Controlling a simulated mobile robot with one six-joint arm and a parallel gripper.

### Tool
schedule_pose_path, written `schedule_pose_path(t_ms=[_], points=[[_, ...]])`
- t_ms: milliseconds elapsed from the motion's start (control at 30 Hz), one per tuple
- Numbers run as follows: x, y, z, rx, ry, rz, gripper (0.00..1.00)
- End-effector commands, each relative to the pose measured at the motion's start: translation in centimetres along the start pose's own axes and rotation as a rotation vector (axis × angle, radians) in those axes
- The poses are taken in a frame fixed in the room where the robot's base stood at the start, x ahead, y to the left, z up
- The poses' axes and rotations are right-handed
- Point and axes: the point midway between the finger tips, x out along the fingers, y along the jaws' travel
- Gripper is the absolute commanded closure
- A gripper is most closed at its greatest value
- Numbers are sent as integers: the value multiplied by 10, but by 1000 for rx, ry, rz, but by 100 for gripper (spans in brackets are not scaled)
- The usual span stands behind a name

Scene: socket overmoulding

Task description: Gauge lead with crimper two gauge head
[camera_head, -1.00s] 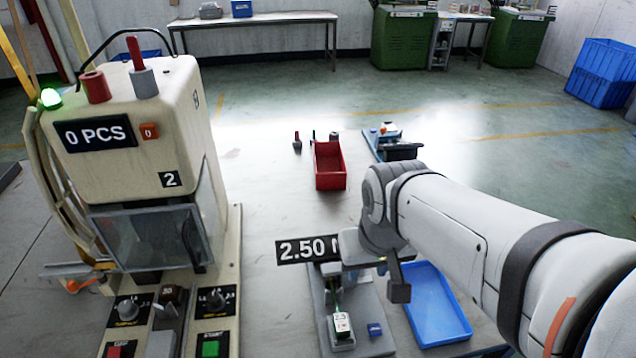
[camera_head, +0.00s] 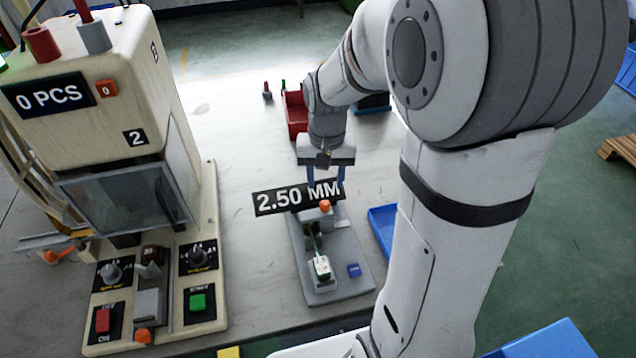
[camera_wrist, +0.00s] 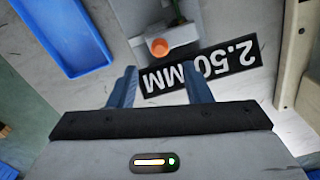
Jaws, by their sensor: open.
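The crimper (camera_head: 100,120) marked 2 stands at the left, its display reading 0 PCS. The gauge stand (camera_head: 335,262) lies on the table to its right, with a white gauge head (camera_head: 321,268) on it. A thin green lead (camera_head: 313,238) runs up from the gauge head. A black sign (camera_head: 297,198) reads 2.50 MM at the stand's far end, beside an orange knob (camera_head: 325,206). My gripper (camera_head: 325,178) points down just behind the sign, fingers apart and empty. In the wrist view the sign (camera_wrist: 243,58) and orange knob (camera_wrist: 159,48) show beyond the blue fingertips.
A blue tray (camera_head: 381,228) lies right of the stand, partly hidden by my arm. A red bin (camera_head: 294,115) stands behind my gripper. A blue label block (camera_head: 354,270) sits on the stand. The table between crimper and stand is clear.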

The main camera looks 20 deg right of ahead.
Motion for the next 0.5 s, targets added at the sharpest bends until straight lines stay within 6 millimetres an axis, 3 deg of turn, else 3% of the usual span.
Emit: schedule_pose_path(t_ms=[300, 500], points=[[51, 0, 2, -2, -4, 1, 55], [68, 0, 1, -3, -2, 0, 55]])
